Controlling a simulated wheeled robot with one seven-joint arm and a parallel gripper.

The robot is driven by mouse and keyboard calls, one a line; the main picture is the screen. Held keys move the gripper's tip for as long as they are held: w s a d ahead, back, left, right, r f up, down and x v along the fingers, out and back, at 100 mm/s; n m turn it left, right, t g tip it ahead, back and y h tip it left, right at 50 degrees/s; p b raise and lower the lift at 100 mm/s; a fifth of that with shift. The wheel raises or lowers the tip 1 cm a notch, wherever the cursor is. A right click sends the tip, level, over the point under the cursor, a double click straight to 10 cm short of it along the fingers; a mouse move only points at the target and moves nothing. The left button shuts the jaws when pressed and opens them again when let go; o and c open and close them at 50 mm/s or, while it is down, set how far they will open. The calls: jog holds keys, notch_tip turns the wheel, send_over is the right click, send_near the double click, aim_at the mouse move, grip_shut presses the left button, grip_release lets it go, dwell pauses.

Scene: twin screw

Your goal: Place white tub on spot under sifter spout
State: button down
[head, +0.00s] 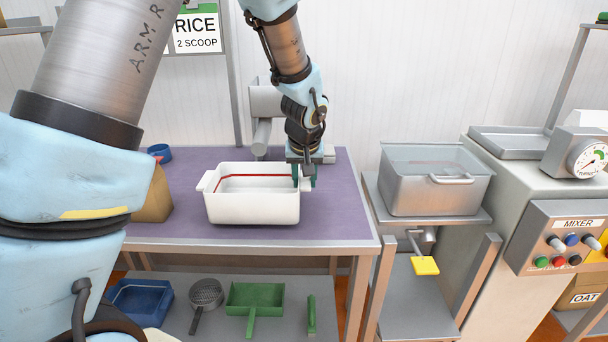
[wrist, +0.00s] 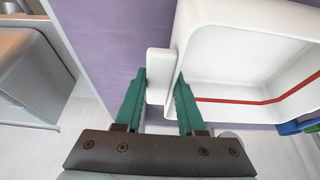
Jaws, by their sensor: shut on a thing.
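The white tub (head: 252,209), with a red line around its inside, is upright over the purple-topped table. I cannot tell if it rests on the top or hangs just above it. My gripper (head: 304,178) is at the tub's right end. In the wrist view my green fingers (wrist: 160,98) are shut around the tub's white end handle (wrist: 158,72). The tub looks empty. A grey machine with a downward tube (head: 262,138) stands behind the tub; I cannot tell if this is the sifter spout. No marked spot is clearly visible.
The purple table top (head: 335,215) is clear right of the tub. A brown bag (head: 155,198) and a blue cup (head: 159,152) are at left. A metal bin (head: 432,190) with a yellow-ended lever (head: 425,265) below stands right, beside the mixer panel (head: 565,240). Tools lie on the lower shelf.

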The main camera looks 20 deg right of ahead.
jog(key=w, duration=0.1)
jog(key=w+d+p, duration=0.1)
jog(key=w, duration=0.1)
jog(key=shift+d+r, duration=0.1)
jog(key=shift+s+f, duration=0.15)
jog(key=shift+f, duration=0.7)
jog(key=shift+f, duration=0.2)
jog(key=c, duration=0.5)
grip_release()
